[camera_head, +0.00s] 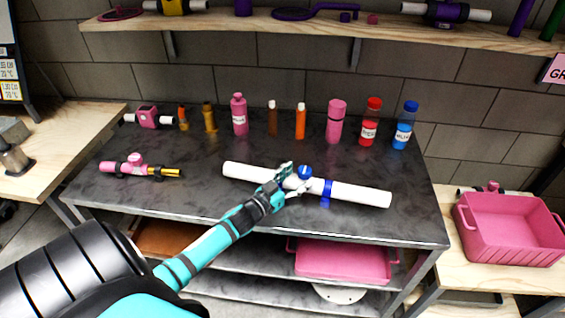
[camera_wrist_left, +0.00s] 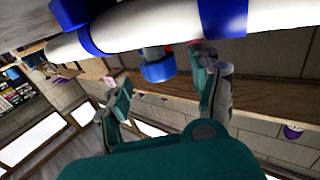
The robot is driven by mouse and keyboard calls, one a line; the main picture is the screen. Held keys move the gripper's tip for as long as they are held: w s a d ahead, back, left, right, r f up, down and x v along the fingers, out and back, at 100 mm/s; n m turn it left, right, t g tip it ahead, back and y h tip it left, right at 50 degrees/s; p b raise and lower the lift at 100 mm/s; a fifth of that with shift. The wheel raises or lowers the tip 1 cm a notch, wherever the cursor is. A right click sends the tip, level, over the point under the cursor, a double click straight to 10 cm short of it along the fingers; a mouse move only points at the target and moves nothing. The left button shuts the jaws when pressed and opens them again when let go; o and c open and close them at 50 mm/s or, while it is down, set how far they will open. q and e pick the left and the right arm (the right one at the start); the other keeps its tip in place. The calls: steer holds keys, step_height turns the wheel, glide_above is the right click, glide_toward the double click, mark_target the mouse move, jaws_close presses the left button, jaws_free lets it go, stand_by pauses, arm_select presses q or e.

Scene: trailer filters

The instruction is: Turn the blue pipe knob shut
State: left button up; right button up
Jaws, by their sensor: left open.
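A white pipe (camera_head: 352,191) with blue bands lies across the dark table, and it runs along the top of the left wrist view (camera_wrist_left: 145,24). The blue pipe knob (camera_head: 305,172) sticks out near the pipe's middle. It also shows in the left wrist view (camera_wrist_left: 158,71), in the gap between the fingers. My left gripper (camera_head: 294,179) is open, with its fingers spread just to the left of the knob in the head view. Whether a finger touches the knob I cannot tell. My right gripper is not in view.
A row of bottles, including a pink one (camera_head: 239,115) and a blue one (camera_head: 404,126), stands behind the pipe. A pink valve fitting (camera_head: 137,165) lies at the left. A pink crate (camera_head: 510,230) stands at the right. A wooden shelf (camera_head: 300,30) hangs above.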

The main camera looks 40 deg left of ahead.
arm_select(q)
steer(key=s, duration=0.8)
steer(key=shift+a, duration=0.35)
